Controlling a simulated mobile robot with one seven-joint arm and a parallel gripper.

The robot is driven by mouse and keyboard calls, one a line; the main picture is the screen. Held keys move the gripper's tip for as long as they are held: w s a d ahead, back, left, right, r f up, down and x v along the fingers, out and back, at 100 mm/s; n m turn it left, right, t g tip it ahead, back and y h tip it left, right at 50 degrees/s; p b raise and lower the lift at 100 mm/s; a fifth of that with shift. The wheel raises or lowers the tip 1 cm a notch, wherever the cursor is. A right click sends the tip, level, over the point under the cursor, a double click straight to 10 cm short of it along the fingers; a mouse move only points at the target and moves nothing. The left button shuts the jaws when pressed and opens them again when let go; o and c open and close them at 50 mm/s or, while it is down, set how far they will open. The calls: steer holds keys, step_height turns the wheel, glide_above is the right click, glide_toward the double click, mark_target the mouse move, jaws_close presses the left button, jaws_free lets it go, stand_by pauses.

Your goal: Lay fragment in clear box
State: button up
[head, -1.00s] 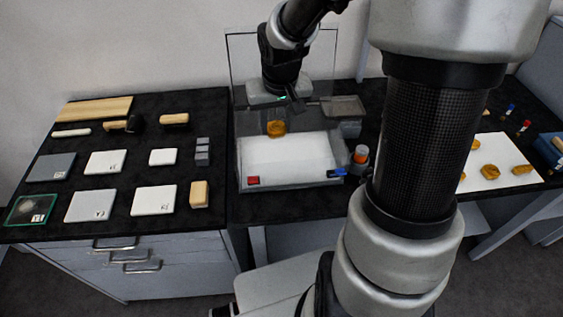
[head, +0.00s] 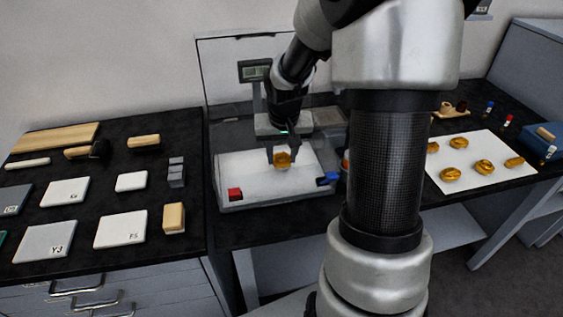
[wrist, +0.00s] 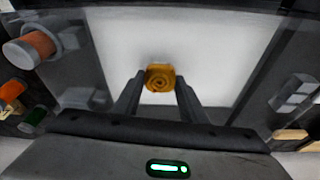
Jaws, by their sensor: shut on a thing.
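A golden-brown fragment (head: 282,159) with a rounded, ring-marked face is between my gripper's fingers, over the white plate (head: 250,182) of the bench balance. My gripper (head: 282,156) points down and is shut on it. In the wrist view the fragment (wrist: 160,78) sits at the fingertips, with white surface beyond; I cannot tell whether it still touches the plate. A green-edged, clear-looking box (head: 2,240) is cut off at the left edge of the head view, so its inside is hidden.
A balance display (head: 255,70) and a clear panel stand behind. The left bench holds labelled flat boxes (head: 121,228) and tools. Golden pieces (head: 484,167) lie on a white sheet at right.

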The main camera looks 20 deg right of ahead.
steer(key=shift+f, duration=1.05)
steer(key=shift+f, duration=0.1)
steer(key=shift+f+b, duration=0.15)
steer(key=shift+b, duration=0.2)
steer(key=o, duration=1)
steer(key=shift+r+p, duration=0.35)
steer(key=shift+r, duration=0.1)
steer(key=p+v, duration=0.2)
steer(key=v, duration=0.9)
steer(key=shift+s+r, duration=0.15)
steer(key=shift+r, duration=0.15)
